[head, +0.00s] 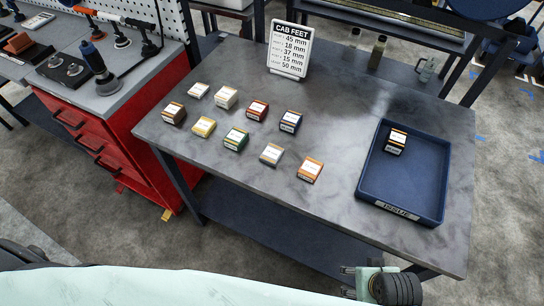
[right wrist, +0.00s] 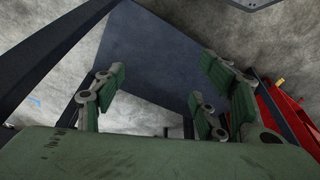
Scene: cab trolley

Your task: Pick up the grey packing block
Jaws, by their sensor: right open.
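Several small blocks with white-labelled tops stand in loose rows on the grey table (head: 330,120) in the head view. A pale grey-white block (head: 226,98) is in the back row. Another pale, greyish block (head: 271,154) is near the front edge. I cannot tell for certain which one is the grey packing block. My right gripper (head: 348,281) is low, in front of the table's front edge, well away from the blocks. In the right wrist view its fingers (right wrist: 165,95) are apart with nothing between them. My left gripper is not in view.
A "CAB FEET" sign (head: 290,50) stands at the back. A red tool cabinet (head: 105,145) adjoins at left. The table between blocks and tray is clear. A lower shelf (head: 290,225) lies beneath.

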